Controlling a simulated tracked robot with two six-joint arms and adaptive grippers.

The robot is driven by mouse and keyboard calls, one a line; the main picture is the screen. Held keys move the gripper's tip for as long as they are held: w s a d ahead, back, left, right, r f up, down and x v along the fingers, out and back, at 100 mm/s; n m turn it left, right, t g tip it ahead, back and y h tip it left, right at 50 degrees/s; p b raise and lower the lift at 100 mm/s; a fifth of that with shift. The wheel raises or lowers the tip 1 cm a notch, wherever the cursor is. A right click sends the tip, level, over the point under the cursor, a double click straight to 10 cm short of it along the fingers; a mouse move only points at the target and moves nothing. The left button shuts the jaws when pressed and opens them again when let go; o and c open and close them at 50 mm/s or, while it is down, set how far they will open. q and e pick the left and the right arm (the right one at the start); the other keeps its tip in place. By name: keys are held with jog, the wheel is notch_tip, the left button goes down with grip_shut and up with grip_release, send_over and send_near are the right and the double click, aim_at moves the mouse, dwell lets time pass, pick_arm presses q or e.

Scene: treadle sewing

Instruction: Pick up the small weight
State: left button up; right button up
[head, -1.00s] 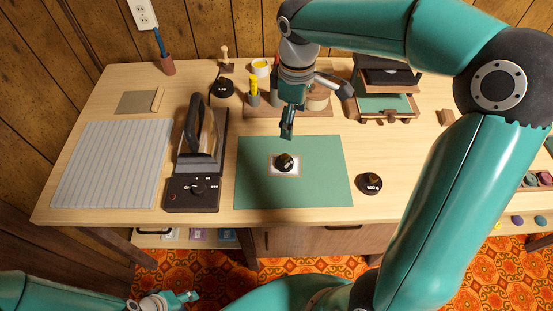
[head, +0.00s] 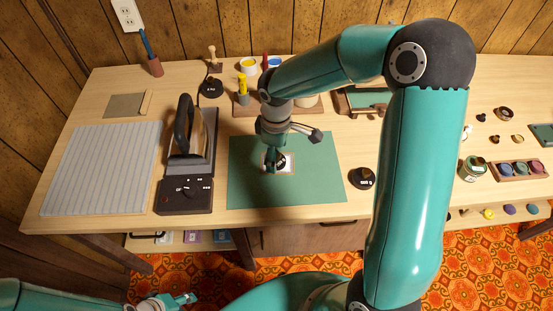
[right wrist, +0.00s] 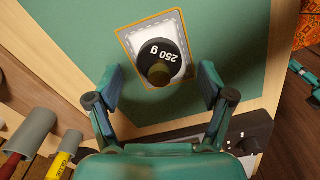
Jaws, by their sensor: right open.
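The small weight (head: 281,162) is black with a brassy knob and lies on a white patch with a tan border on the green mat (head: 320,185). In the right wrist view the weight (right wrist: 160,55) reads "250 g". My right gripper (head: 270,168) is over the patch and partly hides the weight in the head view. In the right wrist view its open fingers (right wrist: 163,84) are on either side of the knob's line, with clear gaps and nothing between them held. My left gripper (head: 184,298) is low at the bottom left, away from the table; its jaw state is unclear.
A larger black weight (head: 362,178) stands right of the mat. An iron (head: 187,135) on its dark base is left of the mat, beside a grey striped pad (head: 100,168). A wooden rack with glue and pots (head: 243,104) stands behind the mat.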

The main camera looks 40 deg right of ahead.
jog(key=shift+f, duration=0.95)
jog(key=shift+c, duration=0.4)
jog(key=c, duration=1.3)
grip_shut()
jog(key=shift+r, duration=0.15)
